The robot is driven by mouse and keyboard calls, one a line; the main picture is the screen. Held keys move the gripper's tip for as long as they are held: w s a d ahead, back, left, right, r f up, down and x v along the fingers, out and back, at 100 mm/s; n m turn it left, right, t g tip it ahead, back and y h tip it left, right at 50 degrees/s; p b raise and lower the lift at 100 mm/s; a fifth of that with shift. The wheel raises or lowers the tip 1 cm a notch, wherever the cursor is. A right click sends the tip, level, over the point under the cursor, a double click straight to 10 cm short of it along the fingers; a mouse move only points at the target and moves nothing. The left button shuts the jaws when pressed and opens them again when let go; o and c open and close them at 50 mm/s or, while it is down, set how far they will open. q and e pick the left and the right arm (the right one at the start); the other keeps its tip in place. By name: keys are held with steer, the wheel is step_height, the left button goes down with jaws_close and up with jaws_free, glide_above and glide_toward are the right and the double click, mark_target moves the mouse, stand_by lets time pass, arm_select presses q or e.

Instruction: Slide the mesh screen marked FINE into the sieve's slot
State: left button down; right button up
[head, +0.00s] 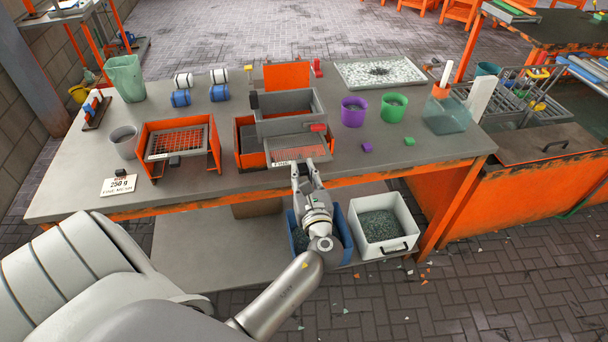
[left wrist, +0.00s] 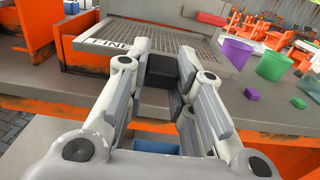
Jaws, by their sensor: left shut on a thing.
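The mesh screen marked FINE (head: 299,150) is a flat grey-framed mesh at the front of the sieve. Its label reads FINE in the left wrist view (left wrist: 110,45). The sieve (head: 285,118) is a grey box on an orange stand. The screen's rear part is hidden under the box and its front part sticks out toward me. My left gripper (head: 307,170) is at the screen's front edge, shut on its black handle, which shows between the fingers in the left wrist view (left wrist: 160,72). How deep the screen sits in the slot I cannot tell. My right gripper is out of view.
An orange rack (head: 147,135) to the left holds another mesh screen (head: 178,142). Purple (head: 354,112) and green (head: 391,108) cups stand to the right. Blue (head: 337,240) and white (head: 386,226) bins stand below.

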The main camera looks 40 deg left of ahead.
mark_target(298, 152)
arm_select(q)
steer(key=shift+x, duration=2.15)
steer(key=shift+x, duration=1.3)
steer(key=shift+b+x, duration=0.35)
steer(key=shift+x, duration=2.1)
steer(key=c, duration=1.2)
jaws_free()
steer(key=shift+o, duration=0.2)
steer(key=shift+d, duration=0.1)
steer(key=shift+s+d, duration=0.2)
steer(key=v, duration=1.1)
steer(key=shift+s+d, duration=0.1)
steer(key=shift+s, duration=0.05)
